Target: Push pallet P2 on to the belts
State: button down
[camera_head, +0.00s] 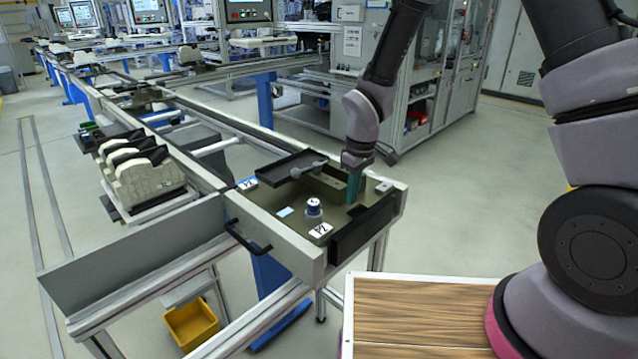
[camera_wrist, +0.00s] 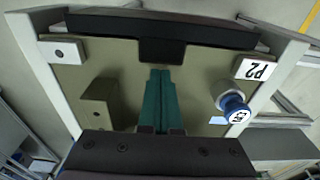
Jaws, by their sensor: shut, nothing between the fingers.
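Pallet P2 (camera_head: 288,213) is an olive-brown plate at the near end of the conveyor line, with a white "P2" label (camera_head: 320,230) at its near corner. The label also shows in the wrist view (camera_wrist: 255,69). A blue-and-white round part (camera_head: 314,206) stands on the pallet. My gripper (camera_head: 353,190) points down over the pallet's right part, close to the black end block. In the wrist view its teal fingers (camera_wrist: 156,100) are together and empty. Whether the fingertips touch the pallet or block is unclear.
The belts (camera_head: 195,118) run from the pallet's station toward the back left. White moulded parts (camera_head: 140,170) stand on a side shelf left of the line. A black handle (camera_head: 245,238) juts from the near rail. A yellow bin (camera_head: 192,324) is below.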

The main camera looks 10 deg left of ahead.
aim_at(303, 165)
jog(key=shift+w+a, duration=1.8)
jog(key=shift+a, duration=0.55)
jog(key=shift+w+a, duration=1.85)
jog(key=shift+a, duration=0.45)
jog(key=shift+w+a, duration=1.8)
jog(key=shift+a, duration=0.55)
jog(key=shift+s+d+r, duration=0.5)
jog(key=shift+d, duration=0.15)
jog(key=shift+s+d+r, duration=0.45)
jog(key=shift+d+r, duration=0.05)
jog(key=shift+d, duration=0.1)
jog(key=shift+r, duration=4)
jog(key=s+d+r+m+t, duration=0.1)
jog(key=s+d+r+m, duration=0.15)
jog(key=d+r, duration=0.7)
jog(key=s+d+r+m+t, duration=0.1)
jog(key=d+r+m, duration=0.3)
jog(key=d+r, duration=0.55)
jog(key=s+d+r+m+t, duration=0.2)
jog(key=s+d+r+m, duration=0.1)
jog(key=s+d, duration=0.5)
jog(key=s+d+r+m+t+y, duration=0.1)
jog(key=s+d+r+m+t, duration=0.1)
jog(key=s+d+m, duration=0.3)
jog(key=s+d+r, duration=0.1)
jog(key=s+d, duration=0.2)
jog(key=s, duration=0.2)
jog(key=shift+s, duration=0.35)
